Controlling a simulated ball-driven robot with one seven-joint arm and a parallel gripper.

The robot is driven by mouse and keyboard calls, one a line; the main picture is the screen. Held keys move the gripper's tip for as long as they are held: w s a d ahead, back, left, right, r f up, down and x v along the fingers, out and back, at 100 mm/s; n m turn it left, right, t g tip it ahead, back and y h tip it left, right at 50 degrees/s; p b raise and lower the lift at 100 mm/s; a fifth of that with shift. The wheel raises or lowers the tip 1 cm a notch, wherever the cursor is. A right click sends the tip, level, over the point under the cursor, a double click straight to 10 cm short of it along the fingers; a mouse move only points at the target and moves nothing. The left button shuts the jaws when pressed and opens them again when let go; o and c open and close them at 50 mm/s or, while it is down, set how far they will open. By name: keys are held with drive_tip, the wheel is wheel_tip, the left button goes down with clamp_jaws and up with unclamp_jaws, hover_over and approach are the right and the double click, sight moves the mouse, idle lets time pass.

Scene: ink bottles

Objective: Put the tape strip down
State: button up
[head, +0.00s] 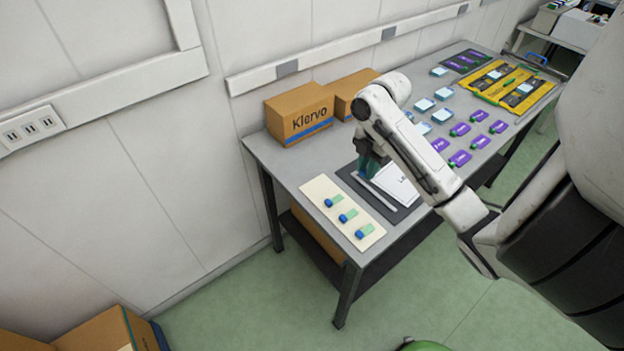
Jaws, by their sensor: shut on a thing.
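My gripper (369,158) is over the left part of a dark mat (398,216) on the table. It is shut on a small teal-green piece, the tape strip (368,169), which shows just below the fingers. The strip is mostly hidden by my fingers, and I cannot tell whether it touches the mat. A beige card (318,190) lies to the left of the mat. On it are three similar green strips with blue ends, a far one (334,201), a middle one (348,215) and a near one (364,231).
A thin grey bar (379,193) and white paper (392,185) lie on the mat. Cardboard boxes (298,113) stand behind against the wall. Several purple labels (460,158) and pale-blue squares (442,115) cover the table's right side, with yellow trays (534,91) farther off.

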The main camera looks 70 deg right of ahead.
drive_tip(key=w+f+b, duration=0.3)
drive_tip(key=w+f, duration=0.2)
drive_tip(key=w, duration=0.4)
drive_tip(key=b, duration=0.5)
hover_over(314, 191)
drive_tip(key=s, duration=0.2)
wheel_tip(314, 191, down, 4)
drive_tip(key=shift+w+r, duration=0.1)
drive_tip(key=shift+r, duration=0.1)
drive_tip(key=shift+w+d+p, duration=0.1)
drive_tip(key=shift+w+p, duration=0.15)
drive_tip(key=shift+p, duration=0.1)
drive_tip(key=shift+w+f, duration=0.35)
drive_tip(key=shift+f, duration=0.15)
drive_tip(key=shift+w+f, duration=0.15)
drive_tip(key=shift+f, duration=1.55)
drive_tip(key=shift+f, duration=0.45)
